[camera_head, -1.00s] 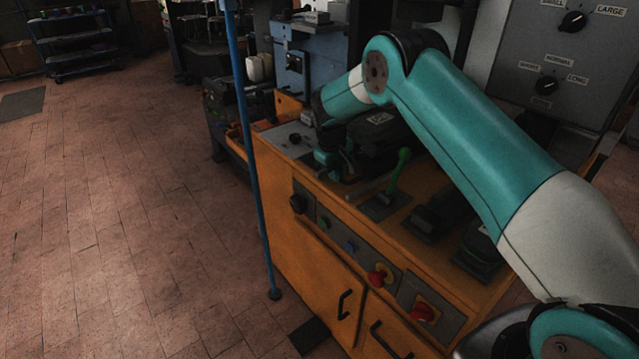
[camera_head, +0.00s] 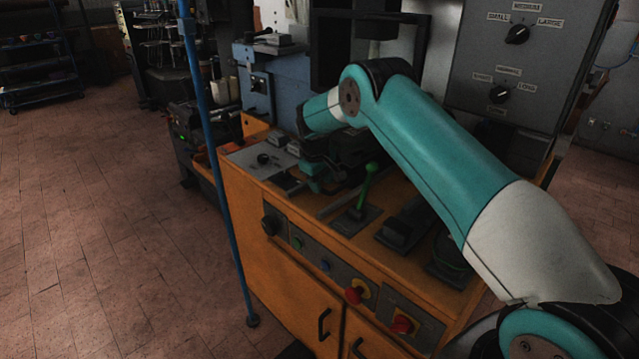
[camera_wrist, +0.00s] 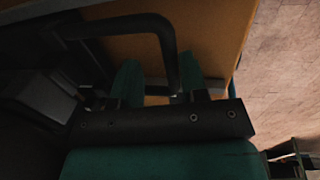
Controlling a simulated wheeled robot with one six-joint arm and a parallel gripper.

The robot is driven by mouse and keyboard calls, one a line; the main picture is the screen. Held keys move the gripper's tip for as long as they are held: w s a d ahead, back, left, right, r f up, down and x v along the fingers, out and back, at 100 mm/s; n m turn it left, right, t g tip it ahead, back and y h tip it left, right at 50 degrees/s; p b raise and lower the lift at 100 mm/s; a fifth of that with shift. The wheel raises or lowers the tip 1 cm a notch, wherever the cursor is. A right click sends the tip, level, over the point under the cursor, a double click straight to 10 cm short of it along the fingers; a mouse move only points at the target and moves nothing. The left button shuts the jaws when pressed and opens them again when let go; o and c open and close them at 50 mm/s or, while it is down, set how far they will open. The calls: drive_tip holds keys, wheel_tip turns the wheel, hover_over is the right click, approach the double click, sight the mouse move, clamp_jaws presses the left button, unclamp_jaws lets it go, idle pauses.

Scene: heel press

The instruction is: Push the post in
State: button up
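My gripper (camera_wrist: 158,80) shows two teal fingers standing apart in the wrist view, with orange machine surface visible between them. A dark bent bar (camera_wrist: 150,22) crosses in front of the fingers and turns down beside the right one. I cannot tell whether it touches that finger. In the head view, my gripper (camera_head: 312,180) is low over the top of the orange press cabinet (camera_head: 290,300), partly hidden by dark machine parts. Which part is the post is not clear; it may be among the dark parts around my gripper.
A green-knobbed lever (camera_head: 366,188) stands to the right of my gripper. A blue pole (camera_head: 222,160) rises at the left. A grey dial panel (camera_head: 510,60) stands behind. The brick floor (camera_head: 100,220) at left is clear.

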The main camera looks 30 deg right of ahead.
drive_tip(key=shift+a, duration=0.25)
drive_tip(key=shift+a+r, duration=0.1)
drive_tip(key=shift+r, duration=0.3)
wheel_tip(320, 180, up, 16)
drive_tip(key=s+a+b, duration=0.1)
drive_tip(key=a, duration=0.1)
drive_tip(key=shift+a, duration=0.35)
drive_tip(key=shift+r, duration=0.2)
